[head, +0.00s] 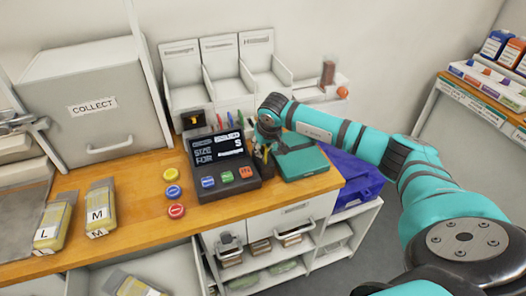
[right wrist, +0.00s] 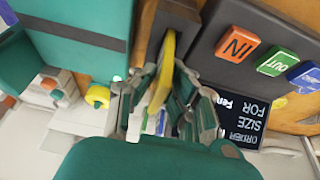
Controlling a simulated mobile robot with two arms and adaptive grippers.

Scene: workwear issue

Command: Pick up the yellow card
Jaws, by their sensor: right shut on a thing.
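The yellow card (right wrist: 166,68) shows nearly edge-on as a thin yellow strip in the right wrist view. My right gripper (right wrist: 150,112) is shut on it, with a finger on each side. The card's far end is close to a dark block beside the order terminal; I cannot tell whether it touches. In the head view my right gripper (head: 265,163) is low at the right side of the black order terminal (head: 205,170), and the card is mostly hidden there. My left gripper is not in view.
A teal box (head: 303,163) lies just right of my gripper. Pens (head: 222,122) stand behind the terminal. Yellow, blue and red round buttons (head: 176,211) and packs marked M (head: 101,213) and L (head: 55,225) are to the left. Bare wood (head: 140,190) shows between them.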

